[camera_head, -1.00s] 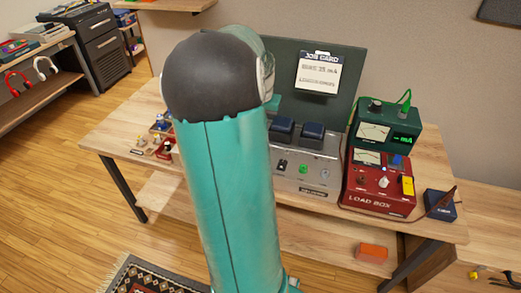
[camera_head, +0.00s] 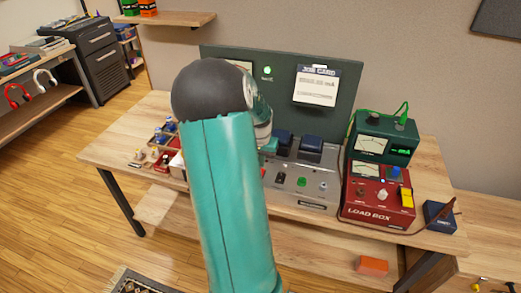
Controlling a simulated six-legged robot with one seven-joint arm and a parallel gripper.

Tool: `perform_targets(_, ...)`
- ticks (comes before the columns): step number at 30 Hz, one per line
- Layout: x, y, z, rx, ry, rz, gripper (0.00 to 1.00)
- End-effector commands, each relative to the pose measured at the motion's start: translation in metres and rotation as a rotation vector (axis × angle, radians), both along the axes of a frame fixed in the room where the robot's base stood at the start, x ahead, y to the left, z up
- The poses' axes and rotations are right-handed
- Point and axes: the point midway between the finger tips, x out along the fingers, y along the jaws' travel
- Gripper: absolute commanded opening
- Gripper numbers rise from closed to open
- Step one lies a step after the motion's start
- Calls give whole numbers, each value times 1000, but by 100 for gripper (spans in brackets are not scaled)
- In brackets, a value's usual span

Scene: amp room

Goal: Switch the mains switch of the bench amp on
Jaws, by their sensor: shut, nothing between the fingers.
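The bench amp (camera_head: 313,169) is a grey metal chassis on the wooden bench, with dark blue blocks on top. Its sloped front carries a small dark switch-like part (camera_head: 280,177), a green round part (camera_head: 302,181) and a pale knob-like part (camera_head: 323,187). Which is the mains switch, and how it is set, is too small to tell. My teal arm with its dark cap covers the amp's left side. Part of my wrist shows just left of the blue blocks. My gripper's fingers are hidden behind the arm.
A dark green back panel with a lit green lamp (camera_head: 267,70) and a job card (camera_head: 315,85) stands behind. A red load box (camera_head: 372,214) carries a green meter (camera_head: 386,140) on the right. Small parts trays (camera_head: 158,150) sit left. An orange box (camera_head: 373,266) lies on the lower shelf.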

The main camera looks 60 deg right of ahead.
Motion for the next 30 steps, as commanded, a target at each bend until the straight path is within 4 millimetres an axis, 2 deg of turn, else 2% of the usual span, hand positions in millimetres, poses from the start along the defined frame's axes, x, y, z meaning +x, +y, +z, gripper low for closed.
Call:
perform_targets(3,0,-2,-15,1,1,-1,0)
perform_targets(7,0,-3,-21,0,0,-1,0)
perform_targets(30,1,-1,-25,1,0,0,0)
